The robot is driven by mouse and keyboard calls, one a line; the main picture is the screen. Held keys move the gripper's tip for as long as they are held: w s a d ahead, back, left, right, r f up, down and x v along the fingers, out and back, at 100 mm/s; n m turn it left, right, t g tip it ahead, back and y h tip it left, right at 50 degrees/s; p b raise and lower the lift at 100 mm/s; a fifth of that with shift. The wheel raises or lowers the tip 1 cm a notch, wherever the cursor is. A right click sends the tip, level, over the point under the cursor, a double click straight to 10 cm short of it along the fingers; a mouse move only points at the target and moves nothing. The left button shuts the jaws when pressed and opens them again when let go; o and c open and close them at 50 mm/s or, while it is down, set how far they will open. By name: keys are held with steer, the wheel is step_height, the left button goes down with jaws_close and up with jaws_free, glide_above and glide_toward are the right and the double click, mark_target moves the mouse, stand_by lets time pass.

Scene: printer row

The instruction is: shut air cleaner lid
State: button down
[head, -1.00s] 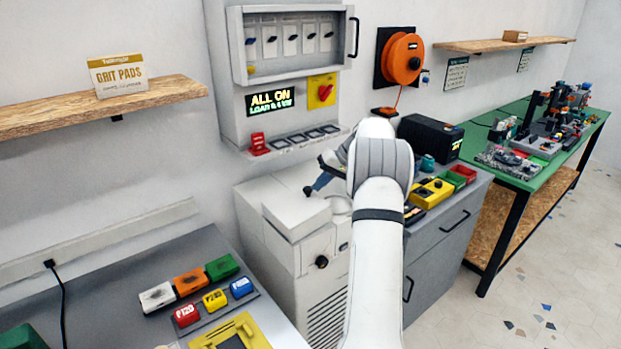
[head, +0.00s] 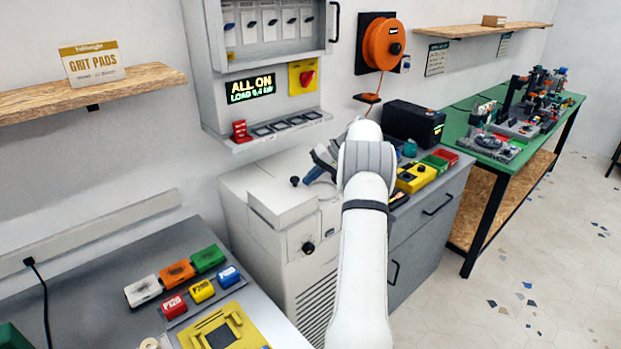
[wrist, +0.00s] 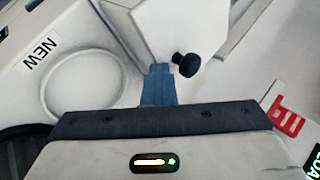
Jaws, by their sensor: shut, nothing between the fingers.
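The air cleaner (head: 268,245) is a white cabinet with a dark front knob and a vent grille. Its white lid (head: 283,203) is a thick slab on top, at the left. A small black knob (head: 294,181) stands by the lid's back edge; it also shows in the wrist view (wrist: 186,64). My gripper (head: 312,176), with blue fingers (wrist: 158,85), is shut and empty just right of this knob in the head view. The wrist view shows a round ring (wrist: 85,85) beside a "NEW" label (wrist: 41,55). I cannot tell whether the fingers touch the lid.
A wall panel (head: 262,85) with a red holder (head: 240,131) on its ledge hangs behind the cleaner. A grey bench (head: 80,290) with coloured blocks is at the left. A black box (head: 414,122) and bins stand at the right. The tiled floor (head: 530,260) at far right is clear.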

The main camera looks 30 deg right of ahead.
steer(key=shift+s+f, duration=0.15)
steer(key=shift+f, duration=0.45)
steer(key=shift+d, duration=0.1)
steer(key=shift+s+d+r, duration=0.1)
steer(key=shift+d+r, duration=0.15)
steer(key=shift+r, duration=0.05)
steer(key=b+v, duration=0.1)
steer(key=v, duration=0.6)
steer(key=shift+r, duration=0.55)
steer(key=shift+a, duration=0.1)
